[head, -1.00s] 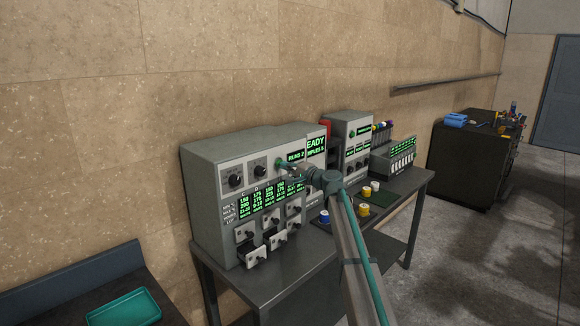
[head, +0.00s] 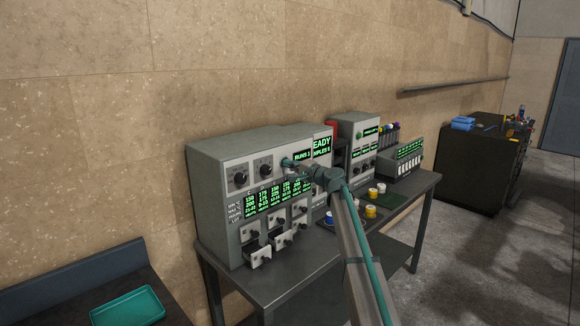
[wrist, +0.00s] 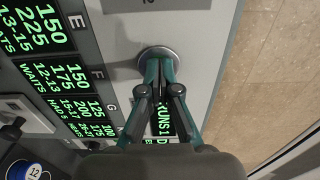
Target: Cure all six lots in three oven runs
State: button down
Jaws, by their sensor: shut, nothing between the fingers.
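The oven (head: 222,185) is a grey box with green displays, two dark knobs and small drawers (head: 260,257). The lower left drawer stands out from the front; how open the others are is hard to tell. My gripper (head: 290,163) is shut and empty, with its fingertips at the round metal-ringed button (wrist: 170,54) on the oven's upper panel. Its display (head: 302,156) reads RUNS 1. A blue lid marked 12 (wrist: 33,172) shows in the wrist view.
The grey table (head: 285,283) carries the oven, a second grey instrument (head: 354,130) and a rack with a green display (head: 410,151). A teal tray (head: 127,306) lies on the dark bench at lower left. A black cabinet (head: 480,165) stands at the right.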

jog(key=b+v, duration=0.4)
jog(key=v, duration=1)
jog(key=shift+b, duration=0.4)
